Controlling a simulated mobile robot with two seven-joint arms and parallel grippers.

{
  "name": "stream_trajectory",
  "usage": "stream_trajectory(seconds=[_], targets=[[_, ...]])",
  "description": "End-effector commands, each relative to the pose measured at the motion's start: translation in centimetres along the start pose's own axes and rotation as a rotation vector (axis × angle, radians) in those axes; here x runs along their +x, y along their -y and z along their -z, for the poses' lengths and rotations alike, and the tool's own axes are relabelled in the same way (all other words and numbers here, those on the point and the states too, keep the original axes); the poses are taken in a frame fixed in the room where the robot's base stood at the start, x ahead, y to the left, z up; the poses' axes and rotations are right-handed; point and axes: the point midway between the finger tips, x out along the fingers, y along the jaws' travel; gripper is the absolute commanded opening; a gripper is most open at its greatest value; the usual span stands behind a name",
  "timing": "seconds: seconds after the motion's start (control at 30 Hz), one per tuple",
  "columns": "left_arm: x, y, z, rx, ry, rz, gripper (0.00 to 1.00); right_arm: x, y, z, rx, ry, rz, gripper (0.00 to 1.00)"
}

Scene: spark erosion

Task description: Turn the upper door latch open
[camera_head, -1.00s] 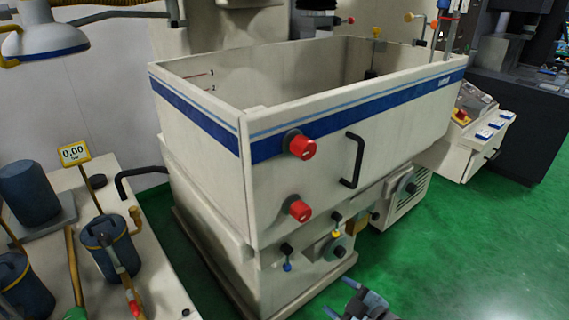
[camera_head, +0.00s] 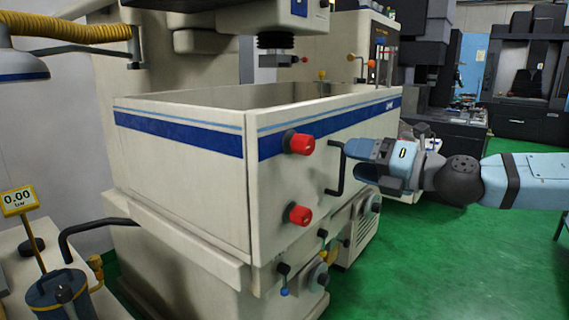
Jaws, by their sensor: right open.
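My right gripper (camera_head: 354,164) comes in from the right and points left. It is open and empty, to the right of the upper latch and apart from it. It overlaps the top of the black door handle (camera_head: 333,186) in the picture; I cannot tell whether they touch. My left gripper is not in view.
A machine head (camera_head: 275,42) hangs above the open tank. Valves and small knobs (camera_head: 284,269) sit below the door. A bench with a blue canister (camera_head: 60,298) and a yellow 0,00 sign (camera_head: 18,201) is at the left. The green floor (camera_head: 430,270) is clear at the right.

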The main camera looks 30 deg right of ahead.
Motion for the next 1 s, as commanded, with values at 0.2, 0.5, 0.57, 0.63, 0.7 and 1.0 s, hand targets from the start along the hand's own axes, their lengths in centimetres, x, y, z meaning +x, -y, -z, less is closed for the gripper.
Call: stream_trajectory(seconds=[0.2,0.5,0.57,0.63,0.7,1.0], targets=[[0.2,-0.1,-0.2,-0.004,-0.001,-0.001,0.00,-1.4,-0.7,-1.1,-0.074,0.025,0.011,0.70],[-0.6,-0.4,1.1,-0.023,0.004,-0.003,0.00,0.9,-0.8,-1.3,-0.069,0.021,0.011,0.70],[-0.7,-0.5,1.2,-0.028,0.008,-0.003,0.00,1.4,-0.8,-1.4,-0.067,0.024,0.012,0.70],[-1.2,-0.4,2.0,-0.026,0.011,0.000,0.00,2.3,-1.1,-1.6,-0.065,0.023,0.008,0.70],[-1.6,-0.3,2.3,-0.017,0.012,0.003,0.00,3.0,-1.1,-1.6,-0.065,0.023,0.008,0.70],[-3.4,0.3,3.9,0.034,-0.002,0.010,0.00,6.1,-1.0,-1.8,-0.064,0.029,0.008,0.70]])
